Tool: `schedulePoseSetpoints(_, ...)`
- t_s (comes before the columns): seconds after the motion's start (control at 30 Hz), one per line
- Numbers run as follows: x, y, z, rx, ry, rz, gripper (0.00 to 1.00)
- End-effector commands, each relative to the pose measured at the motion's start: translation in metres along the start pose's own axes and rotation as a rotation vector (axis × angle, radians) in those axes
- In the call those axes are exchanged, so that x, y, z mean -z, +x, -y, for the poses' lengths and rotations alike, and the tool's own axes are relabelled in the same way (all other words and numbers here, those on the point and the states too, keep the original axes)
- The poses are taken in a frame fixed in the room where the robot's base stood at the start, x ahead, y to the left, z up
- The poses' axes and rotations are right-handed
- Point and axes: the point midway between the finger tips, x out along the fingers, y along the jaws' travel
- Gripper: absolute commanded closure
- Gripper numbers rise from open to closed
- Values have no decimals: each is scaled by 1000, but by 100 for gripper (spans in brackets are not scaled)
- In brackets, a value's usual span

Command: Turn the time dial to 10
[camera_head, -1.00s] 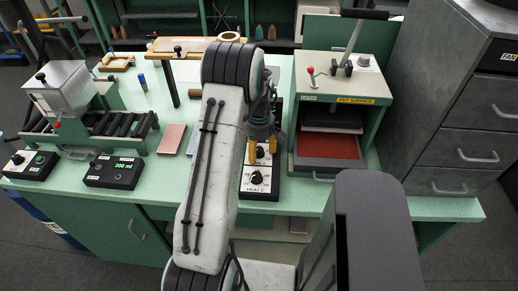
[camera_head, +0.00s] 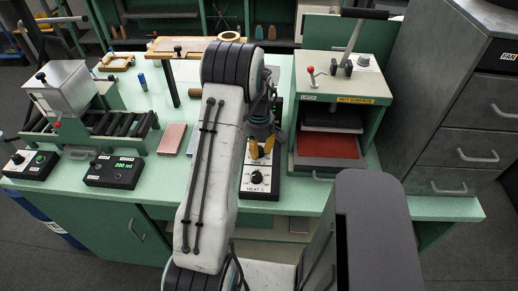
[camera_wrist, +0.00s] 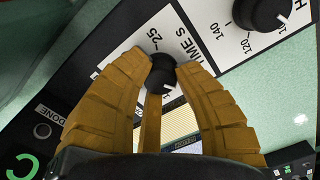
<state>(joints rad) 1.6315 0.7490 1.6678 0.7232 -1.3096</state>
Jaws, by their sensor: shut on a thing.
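The time dial (camera_wrist: 161,72) is a black round knob on a white plate marked "TIME S", with a "25" beside it in the wrist view. My gripper's yellow fingers (camera_wrist: 162,66) are shut on it from both sides, with a third finger below. A small light mark shows low on the knob; the number it points at is hidden by the fingers. In the head view my gripper (camera_head: 262,149) is over the upper part of the black control box, and its fingers cover the time dial there.
The heat dial (camera_head: 258,177) sits just in front on the same box. The press (camera_head: 333,120) marked "HOT SURFACE" stands close to the right. A grey cabinet (camera_head: 455,110) stands far right.

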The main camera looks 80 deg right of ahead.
Motion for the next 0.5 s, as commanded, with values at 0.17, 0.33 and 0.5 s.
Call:
schedulePoseSetpoints(0.17,0,2,1,3,10,1,100)
schedulePoseSetpoints(0.33,0,4,1,4,65,1,100)
schedulePoseSetpoints(0.5,0,5,1,3,178,1,100)
